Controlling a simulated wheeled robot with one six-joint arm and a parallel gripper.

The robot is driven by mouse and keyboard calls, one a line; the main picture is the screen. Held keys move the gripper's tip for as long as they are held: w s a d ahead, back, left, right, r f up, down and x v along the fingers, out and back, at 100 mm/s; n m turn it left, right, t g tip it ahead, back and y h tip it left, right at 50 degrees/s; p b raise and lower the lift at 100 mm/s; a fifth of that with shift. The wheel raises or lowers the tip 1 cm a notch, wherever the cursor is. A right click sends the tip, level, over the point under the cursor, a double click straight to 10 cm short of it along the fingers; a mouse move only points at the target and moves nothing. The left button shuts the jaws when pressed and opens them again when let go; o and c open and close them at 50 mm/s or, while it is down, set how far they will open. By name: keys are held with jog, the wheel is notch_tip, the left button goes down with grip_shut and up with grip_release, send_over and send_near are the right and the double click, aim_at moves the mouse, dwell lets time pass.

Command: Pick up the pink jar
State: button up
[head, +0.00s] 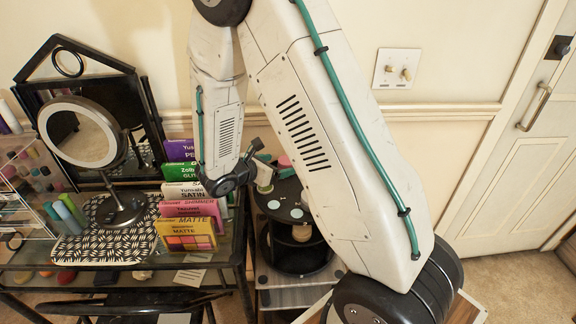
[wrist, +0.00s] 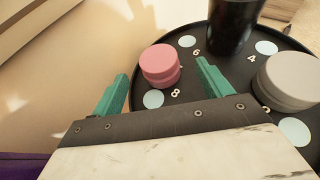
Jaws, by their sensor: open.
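The pink jar (wrist: 161,65) is a short, round, stepped jar standing upright on a black round tray (wrist: 222,76) with white dots and numbers, near its left edge in the wrist view. In the head view the pink jar (head: 285,161) shows small, partly hidden behind my gripper and arm. My gripper (wrist: 162,76) is open, with its two green fingers apart and nothing between them. The jar shows beyond the fingertips, between their lines in the picture. Whether a finger touches the jar cannot be told.
On the tray, a dark cup (wrist: 234,22) stands right of the jar, and a grey round container (wrist: 288,82) is farther right. The wall (head: 350,150) is close behind. Colourful boxes (head: 187,232) and a round mirror (head: 78,132) stand on the glass table to the left.

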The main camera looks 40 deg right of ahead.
aim_at(282, 163)
jog(key=x, duration=0.3)
jog(key=shift+d+f, duration=0.1)
jog(key=shift+d, duration=0.3)
jog(key=c, duration=1.1)
